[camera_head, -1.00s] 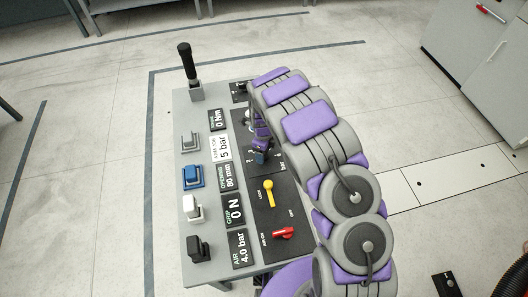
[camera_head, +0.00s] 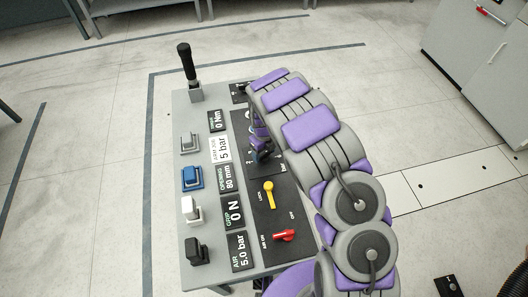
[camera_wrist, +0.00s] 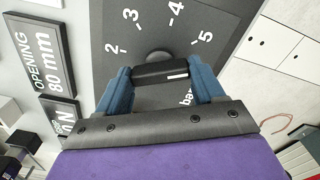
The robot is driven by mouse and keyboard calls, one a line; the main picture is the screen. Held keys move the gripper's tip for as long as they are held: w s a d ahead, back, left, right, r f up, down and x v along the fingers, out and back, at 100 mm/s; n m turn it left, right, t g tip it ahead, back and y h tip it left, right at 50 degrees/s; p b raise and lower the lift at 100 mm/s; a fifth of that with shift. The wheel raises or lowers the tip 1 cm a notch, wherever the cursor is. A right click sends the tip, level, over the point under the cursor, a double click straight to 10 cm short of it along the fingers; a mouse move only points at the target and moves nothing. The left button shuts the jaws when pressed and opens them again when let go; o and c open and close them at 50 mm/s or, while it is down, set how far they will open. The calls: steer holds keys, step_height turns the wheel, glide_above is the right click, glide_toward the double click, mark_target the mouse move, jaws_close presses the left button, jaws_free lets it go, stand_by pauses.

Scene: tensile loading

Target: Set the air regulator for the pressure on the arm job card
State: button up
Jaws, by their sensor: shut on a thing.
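The arm job card (camera_head: 221,149) on the panel reads 5 bar. The air display (camera_head: 239,251) at the near end reads 5.0 bar. In the wrist view, the black regulator knob (camera_wrist: 160,73) sits on a dark plate with a dial numbered 2, 3, 4 and 5. My gripper (camera_wrist: 165,70) is shut on this knob, with one blue finger at each end of it. A small white mark shows on the knob's right part. In the head view my gripper (camera_head: 263,151) is at the regulator, and my arm hides most of the dial.
A yellow lock lever (camera_head: 269,193) and a red air lever (camera_head: 284,235) stand on the same panel, close to my arm. Several switch blocks line its left side, with a black-handled lever (camera_head: 187,62) at the far corner. Open floor surrounds the bench.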

steer(key=shift+w+a+r, duration=0.1)
steer(key=shift+w+r, duration=0.05)
steer(key=shift+w, duration=0.05)
steer(key=o, duration=1.1)
steer(key=shift+s, duration=0.1)
steer(key=shift+c, duration=0.2)
step_height(320, 180, up, 17)
steer(key=p, duration=0.3)
